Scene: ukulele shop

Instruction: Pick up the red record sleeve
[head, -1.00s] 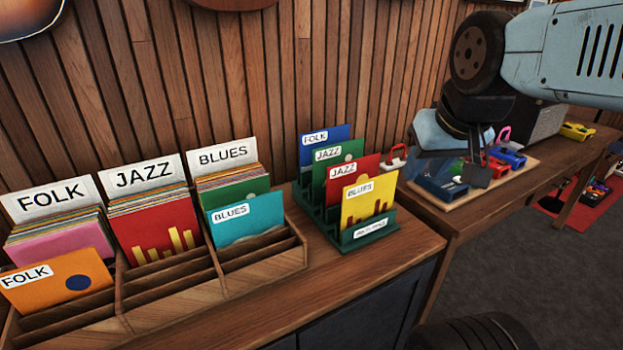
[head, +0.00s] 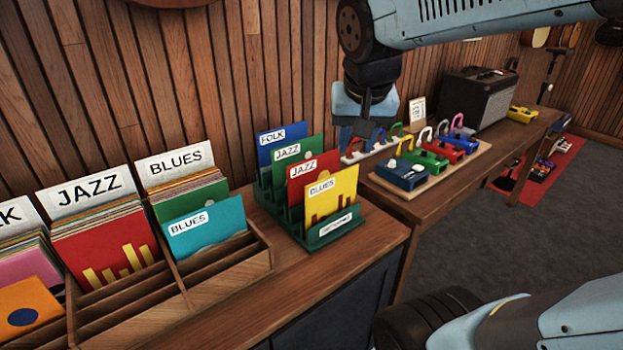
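A red record sleeve (head: 299,184) with a JAZZ label stands in the small green rack (head: 350,225). It is behind a yellow BLUES sleeve (head: 338,186), which hides part of it, and in front of a green JAZZ sleeve (head: 285,157). A larger red sleeve (head: 85,240) with yellow bars stands at the front of the JAZZ section of the wooden bin. My gripper (head: 358,135) points down, right of and above the green rack, apart from the sleeves. Its fingers are too dark and unclear to tell their opening; I see nothing held.
A blue FOLK sleeve (head: 270,140) stands at the rack's back. The wooden bin (head: 225,270) with a teal BLUES sleeve (head: 205,228) is to the left. A second table to the right holds a tray of coloured clamp-like items (head: 425,157) and an amplifier (head: 478,100). Bare counter lies before the rack.

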